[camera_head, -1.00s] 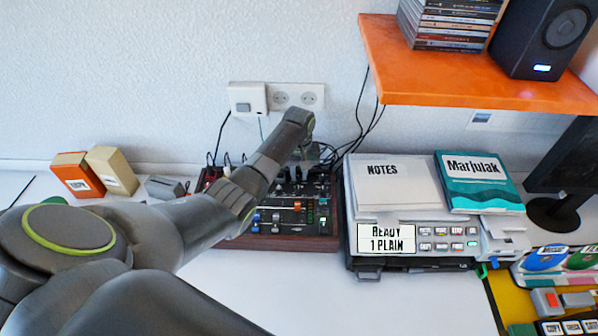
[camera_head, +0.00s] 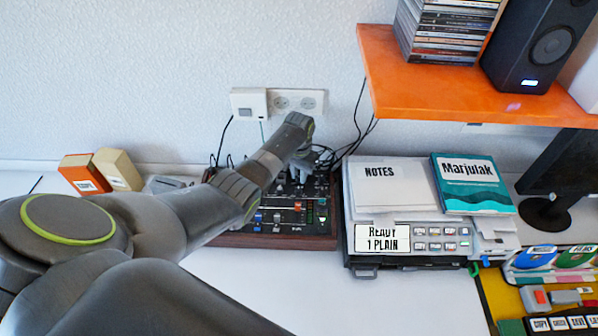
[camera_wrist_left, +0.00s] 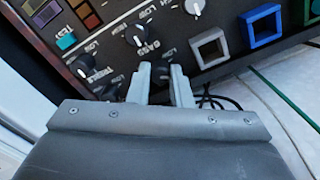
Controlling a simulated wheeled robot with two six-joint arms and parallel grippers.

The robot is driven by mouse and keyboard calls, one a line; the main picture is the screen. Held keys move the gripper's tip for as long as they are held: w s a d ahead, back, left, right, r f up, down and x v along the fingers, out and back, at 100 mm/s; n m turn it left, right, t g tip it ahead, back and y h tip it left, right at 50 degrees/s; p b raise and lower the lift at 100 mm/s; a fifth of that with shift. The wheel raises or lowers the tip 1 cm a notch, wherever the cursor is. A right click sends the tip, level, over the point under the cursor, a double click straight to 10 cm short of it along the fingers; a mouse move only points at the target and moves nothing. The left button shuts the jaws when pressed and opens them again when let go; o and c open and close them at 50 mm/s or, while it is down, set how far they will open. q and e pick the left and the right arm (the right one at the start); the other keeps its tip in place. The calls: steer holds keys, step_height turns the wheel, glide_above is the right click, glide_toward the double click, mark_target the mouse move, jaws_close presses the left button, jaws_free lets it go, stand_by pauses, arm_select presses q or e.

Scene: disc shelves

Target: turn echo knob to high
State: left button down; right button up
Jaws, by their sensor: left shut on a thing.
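The mixer (camera_head: 280,240) is a dark panel with a brown wooden frame, on the desk against the wall. My left gripper (camera_head: 300,176) reaches down onto its back right part. In the left wrist view, the fingers (camera_wrist_left: 164,76) are shut on a dark round knob (camera_wrist_left: 161,71) at the panel's edge. The knob's label and pointer are hidden, so I cannot read whether it is the echo knob or where it points. Knobs labelled BASS (camera_wrist_left: 138,35) and TREBLE (camera_wrist_left: 82,68) are close by, with LOW markings. My right gripper is not in view.
Right of the mixer stands a grey machine (camera_head: 410,240) with a notes pad and a teal book on top. Black cables (camera_head: 345,150) run behind the mixer. An orange shelf (camera_head: 450,85) overhangs at upper right. The white desk in front is clear.

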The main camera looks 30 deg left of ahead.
arm_select(q)
steer(key=shift+w+r+m, duration=0.1)
steer(key=shift+m, duration=0.4)
steer(key=c, duration=1.3)
jaws_free()
steer(key=shift+a, duration=0.1)
